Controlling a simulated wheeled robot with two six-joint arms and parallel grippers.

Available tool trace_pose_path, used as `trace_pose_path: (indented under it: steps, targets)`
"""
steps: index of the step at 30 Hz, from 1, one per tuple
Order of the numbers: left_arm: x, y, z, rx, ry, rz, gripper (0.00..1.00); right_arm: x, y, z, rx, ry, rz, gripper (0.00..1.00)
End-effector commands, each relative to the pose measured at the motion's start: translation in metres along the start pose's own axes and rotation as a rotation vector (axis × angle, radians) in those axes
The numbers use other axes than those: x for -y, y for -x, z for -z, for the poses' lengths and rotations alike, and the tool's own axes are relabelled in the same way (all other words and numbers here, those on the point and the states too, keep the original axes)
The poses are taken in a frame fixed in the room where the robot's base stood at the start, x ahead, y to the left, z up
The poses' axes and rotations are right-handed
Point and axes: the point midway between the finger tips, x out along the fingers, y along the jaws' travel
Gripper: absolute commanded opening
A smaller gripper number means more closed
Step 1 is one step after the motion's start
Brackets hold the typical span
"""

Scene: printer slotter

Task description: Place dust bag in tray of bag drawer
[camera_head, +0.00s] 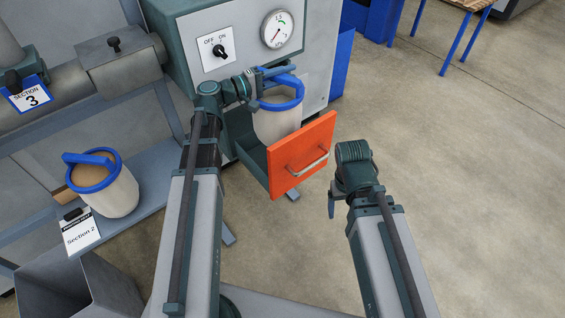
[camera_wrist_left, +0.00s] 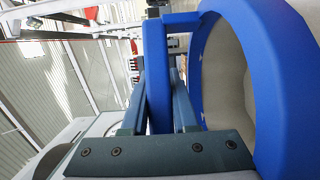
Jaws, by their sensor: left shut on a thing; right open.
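The dust bag (camera_head: 276,124) is off-white with a blue rim and blue handle. My left gripper (camera_head: 268,78) is shut on its handle, also seen between the fingers in the left wrist view (camera_wrist_left: 160,85). The bag is upright over the pulled-out bag drawer (camera_head: 302,152), which has an orange front and a metal handle. The bag's lower end is at the drawer opening behind the front; whether it touches the tray floor is hidden. My right gripper (camera_head: 338,195) is open and empty, right of the drawer and apart from it.
A second blue-rimmed bag (camera_head: 108,192) with brown contents stands on the left shelf beside a Section 2 card (camera_head: 80,232). The grey machine (camera_head: 225,50) with switch and gauge stands behind the drawer. Floor at right is clear; a table (camera_head: 465,8) is far back.

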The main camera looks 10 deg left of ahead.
Motion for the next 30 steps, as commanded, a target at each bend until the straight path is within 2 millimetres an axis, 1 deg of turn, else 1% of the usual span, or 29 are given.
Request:
trace_pose_path:
  steps: [1, 2, 6, 14, 17, 20, 27, 30]
  targets:
    - [0.010, 0.000, 0.000, 0.000, 0.000, -0.001, 0.00, 0.001, -0.010, 0.001, 0.000, 0.000, 0.000, 0.80]
    - [0.014, 0.000, 0.000, 0.000, 0.000, -0.001, 0.00, 0.001, -0.014, 0.001, 0.000, 0.000, 0.000, 0.80]
    - [0.024, 0.000, 0.000, 0.000, 0.000, -0.001, 0.00, 0.002, -0.024, 0.001, 0.000, 0.000, 0.000, 0.80]
    - [0.026, 0.000, 0.000, 0.000, 0.000, -0.001, 0.00, 0.003, -0.026, 0.002, 0.000, 0.000, 0.000, 0.80]
    - [0.032, 0.000, 0.000, 0.000, 0.000, 0.000, 0.00, 0.003, -0.032, 0.002, 0.000, 0.000, 0.000, 0.80]
    - [0.044, 0.000, 0.000, 0.000, 0.000, 0.000, 0.00, 0.004, -0.044, 0.003, 0.000, 0.000, 0.000, 0.80]
    - [0.082, 0.000, 0.000, 0.000, 0.000, -0.001, 0.00, 0.008, -0.081, 0.005, 0.000, 0.001, 0.000, 0.80]
    - [0.089, 0.000, 0.000, 0.000, 0.000, -0.001, 0.00, 0.009, -0.089, 0.005, 0.000, 0.001, 0.000, 0.80]
